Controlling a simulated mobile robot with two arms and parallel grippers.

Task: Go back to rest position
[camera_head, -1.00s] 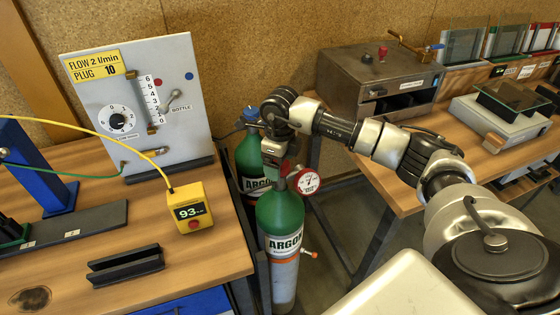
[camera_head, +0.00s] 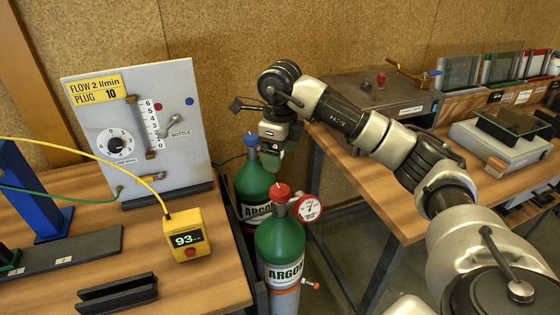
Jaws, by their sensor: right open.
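My right gripper (camera_head: 277,166) hangs from the arm that comes in from the right, pointing down. It is open and empty, above and a little behind the red knob (camera_head: 280,192) of the front green argon bottle (camera_head: 280,245), apart from it. A round gauge (camera_head: 309,208) sits at that bottle's right side. A second argon bottle (camera_head: 252,183) with a blue knob (camera_head: 250,140) stands behind, close to the gripper and partly hidden. My left gripper is not in view.
A flow panel (camera_head: 180,85) and a yellow box (camera_head: 187,232) reading 93 stand on the left wooden table (camera_head: 220,282). The right table (camera_head: 375,188) bears a metal box (camera_head: 395,100), partly behind my arm, and a grey device (camera_head: 502,140). Cork walls stand behind.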

